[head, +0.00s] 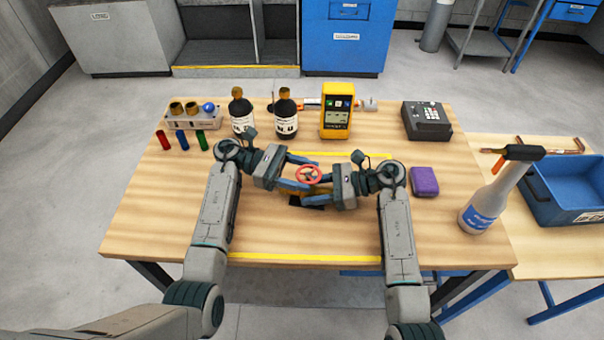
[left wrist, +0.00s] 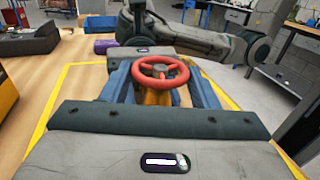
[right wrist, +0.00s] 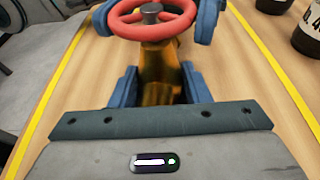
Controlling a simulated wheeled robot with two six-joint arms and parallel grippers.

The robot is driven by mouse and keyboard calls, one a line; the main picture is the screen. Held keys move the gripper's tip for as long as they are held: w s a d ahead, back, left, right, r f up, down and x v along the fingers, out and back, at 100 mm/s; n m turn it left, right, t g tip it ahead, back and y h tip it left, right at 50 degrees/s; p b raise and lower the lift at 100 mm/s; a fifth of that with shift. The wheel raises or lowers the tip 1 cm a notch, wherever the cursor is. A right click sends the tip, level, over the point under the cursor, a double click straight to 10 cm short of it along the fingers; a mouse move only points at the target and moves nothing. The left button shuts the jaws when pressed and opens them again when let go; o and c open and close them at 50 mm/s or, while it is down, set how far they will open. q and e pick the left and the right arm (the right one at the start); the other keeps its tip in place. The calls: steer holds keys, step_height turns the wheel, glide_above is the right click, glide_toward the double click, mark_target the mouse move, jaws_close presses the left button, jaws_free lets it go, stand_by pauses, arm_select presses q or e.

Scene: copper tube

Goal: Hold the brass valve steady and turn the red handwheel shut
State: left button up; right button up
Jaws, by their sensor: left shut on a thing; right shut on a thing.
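The red handwheel (head: 307,174) sits on top of the brass valve (right wrist: 160,72) near the middle of the wooden table. My left gripper (head: 309,172) comes from the left, its blue fingers spread either side of the handwheel and shut on it. The handwheel also shows in the left wrist view (left wrist: 162,70) and the right wrist view (right wrist: 150,20). My right gripper (head: 317,190) comes from the right, lower down, and is shut on the brass body under the wheel. In the head view the fingers hide most of the valve body.
Two dark bottles (head: 285,117) and a yellow meter (head: 337,110) stand behind the grippers. Yellow tape (head: 305,257) marks the work area. The front left tabletop is clear.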

arm_select(q)
steer(key=shift+m+g, duration=0.4)
steer(key=shift+g, duration=0.2)
steer(key=o, duration=1)
steer(key=shift+w, duration=0.1)
steer(key=v, duration=1.2)
steer(key=shift+r, duration=0.15)
